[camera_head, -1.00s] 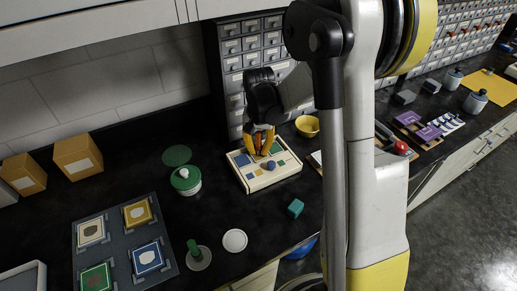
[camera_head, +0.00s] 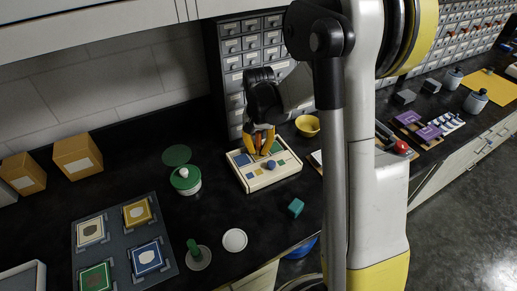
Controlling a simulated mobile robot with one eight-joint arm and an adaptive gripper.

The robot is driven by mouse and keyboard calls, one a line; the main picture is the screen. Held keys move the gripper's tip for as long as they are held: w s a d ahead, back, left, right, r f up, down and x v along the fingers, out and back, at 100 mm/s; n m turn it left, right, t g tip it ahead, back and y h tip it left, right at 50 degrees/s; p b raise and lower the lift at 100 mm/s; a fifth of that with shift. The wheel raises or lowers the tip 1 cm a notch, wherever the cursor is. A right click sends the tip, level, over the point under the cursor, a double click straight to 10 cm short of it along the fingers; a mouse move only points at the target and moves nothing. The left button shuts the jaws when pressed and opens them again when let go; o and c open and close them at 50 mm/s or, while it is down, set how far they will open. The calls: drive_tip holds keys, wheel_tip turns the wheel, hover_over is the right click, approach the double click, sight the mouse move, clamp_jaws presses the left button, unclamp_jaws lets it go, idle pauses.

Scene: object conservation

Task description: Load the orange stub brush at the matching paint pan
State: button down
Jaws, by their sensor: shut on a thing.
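My gripper (camera_head: 262,152) points down over the back middle of a cream tray (camera_head: 260,186) with blue, green and other coloured patches. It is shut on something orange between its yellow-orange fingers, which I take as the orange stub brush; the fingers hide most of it. The held thing is at or just above the tray surface; I cannot tell whether it touches. A small dark blue round piece (camera_head: 271,165) stands on the tray in front of my gripper. An orange pan cannot be made out; my gripper covers part of the tray.
Left of the tray are a green lidded pot (camera_head: 186,182) and a dark green disc (camera_head: 176,155). In front are a teal block (camera_head: 296,207), a white disc (camera_head: 235,240) and a green peg (camera_head: 193,247). A yellow bowl (camera_head: 307,124) stands behind right, near the drawer cabinet (camera_head: 232,60).

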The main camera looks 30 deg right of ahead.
sight(259, 132)
drive_tip(key=shift+r+p, duration=2.45)
drive_tip(key=shift+r, duration=1.1)
drive_tip(key=shift+s+f, duration=0.1)
